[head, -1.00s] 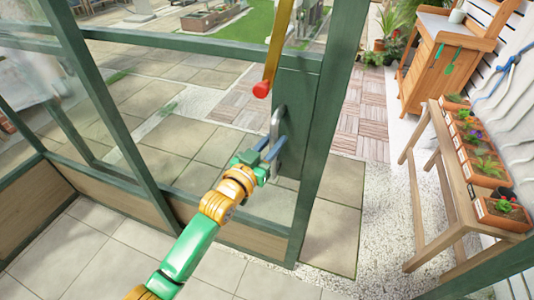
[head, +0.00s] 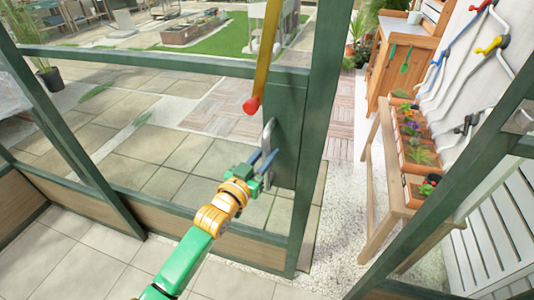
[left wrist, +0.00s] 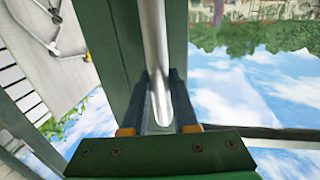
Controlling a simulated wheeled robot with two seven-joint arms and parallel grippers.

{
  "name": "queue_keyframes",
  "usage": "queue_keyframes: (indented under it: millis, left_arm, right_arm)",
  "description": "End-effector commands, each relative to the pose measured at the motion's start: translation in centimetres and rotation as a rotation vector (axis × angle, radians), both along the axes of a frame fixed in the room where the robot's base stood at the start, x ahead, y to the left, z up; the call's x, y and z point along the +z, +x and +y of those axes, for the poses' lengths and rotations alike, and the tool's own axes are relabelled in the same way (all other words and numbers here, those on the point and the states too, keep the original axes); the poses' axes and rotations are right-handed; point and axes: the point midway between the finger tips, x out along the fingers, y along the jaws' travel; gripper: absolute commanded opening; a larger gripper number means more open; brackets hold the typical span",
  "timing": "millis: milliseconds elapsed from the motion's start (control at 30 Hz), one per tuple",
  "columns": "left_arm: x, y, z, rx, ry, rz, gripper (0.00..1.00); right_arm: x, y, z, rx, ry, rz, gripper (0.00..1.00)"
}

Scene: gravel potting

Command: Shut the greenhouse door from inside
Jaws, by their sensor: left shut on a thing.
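The greenhouse door (head: 303,170) has a green frame with glass above and a wooden lower panel. Its upright edge stands apart from the green post (head: 450,200) at the right, with an open gap between them. A silver bar handle (head: 268,133) is fixed to the green plate on the door. My left gripper (head: 262,163) is shut on the lower part of this handle. In the left wrist view the fingers (left wrist: 160,82) sit on either side of the handle (left wrist: 153,45). My right gripper is not in view.
A yellow bar with a red end (head: 251,105) shows just above the handle. Through the gap are a wooden bench (head: 375,195) with planters (head: 412,150), an orange cabinet (head: 395,70) and a white wall with hoses. Paved floor (head: 75,255) lies clear at the lower left.

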Motion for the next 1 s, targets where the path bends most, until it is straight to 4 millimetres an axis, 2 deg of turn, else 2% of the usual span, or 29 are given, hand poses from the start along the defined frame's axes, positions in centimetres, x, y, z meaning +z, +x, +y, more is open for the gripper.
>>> queue_keyframes:
  millis: [433, 467, 500, 567, 867, 1000]
  left_arm:
    - [0.2, 0.1, 0.1, 0.002, 0.001, -0.005, 0.00]
    - [0.2, 0.1, 0.1, 0.002, 0.001, -0.005, 0.33]
    - [0.2, 0.1, 0.1, 0.002, 0.001, -0.005, 0.43]
    - [0.2, 0.1, 0.1, 0.002, 0.001, -0.004, 0.57]
    - [0.1, -0.1, 0.1, 0.002, 0.001, -0.003, 0.57]
    - [0.0, -1.3, 0.9, 0.001, 0.000, -0.002, 0.57]
  right_arm:
    - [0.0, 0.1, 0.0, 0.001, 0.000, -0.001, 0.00]
    - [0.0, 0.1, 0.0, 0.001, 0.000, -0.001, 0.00]
    - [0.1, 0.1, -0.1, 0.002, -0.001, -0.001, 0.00]
    - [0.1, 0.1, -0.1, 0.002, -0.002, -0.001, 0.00]
    - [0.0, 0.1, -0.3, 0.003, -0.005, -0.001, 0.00]
    - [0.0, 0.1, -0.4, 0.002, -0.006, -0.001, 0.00]
